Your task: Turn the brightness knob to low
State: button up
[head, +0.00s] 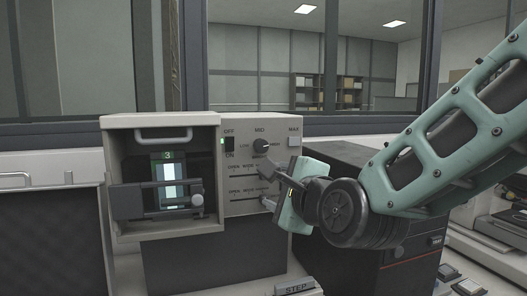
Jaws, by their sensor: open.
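The brightness knob looks to be the dark round knob (261,145) on the grey panel (240,205), under the letters MID and with small lettering at its left. Its pointer is too small to read. My gripper (268,184) is in front of the right part of the panel, below the knob. Its two fingers are spread, one above the other, with nothing seen between them. The upper fingertip is just under the knob; I cannot tell whether it touches. The fingers cover the right part of the slider rows.
An OFF/ON switch (229,143) is left of the knob; a light square part (295,142) is under MAX at right. A lit display (170,185) sits in the open bay, with a dark bar (155,203) across it. A dark cabinet (345,165) stands behind my arm.

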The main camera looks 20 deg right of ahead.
aim_at(262, 147)
notch_tip(262, 147, up, 4)
jog(key=w+d+m+t+h, duration=0.1)
jog(key=d+m+t+h, duration=0.1)
jog(key=d+m, duration=0.15)
jog(key=shift+m, duration=0.35)
jog(key=w+p, duration=0.1)
jog(key=w, duration=0.4)
jog(key=w+p, duration=0.2)
jog(key=w, duration=0.3)
jog(key=w+p, duration=0.2)
jog(key=w, duration=0.4)
jog(key=shift+a, duration=0.3)
jog(key=shift+w+f+p, duration=0.15)
jog(key=shift+w+p, duration=0.15)
jog(key=shift+w, duration=0.4)
jog(key=shift+c, duration=0.4)
jog(key=c, duration=0.9)
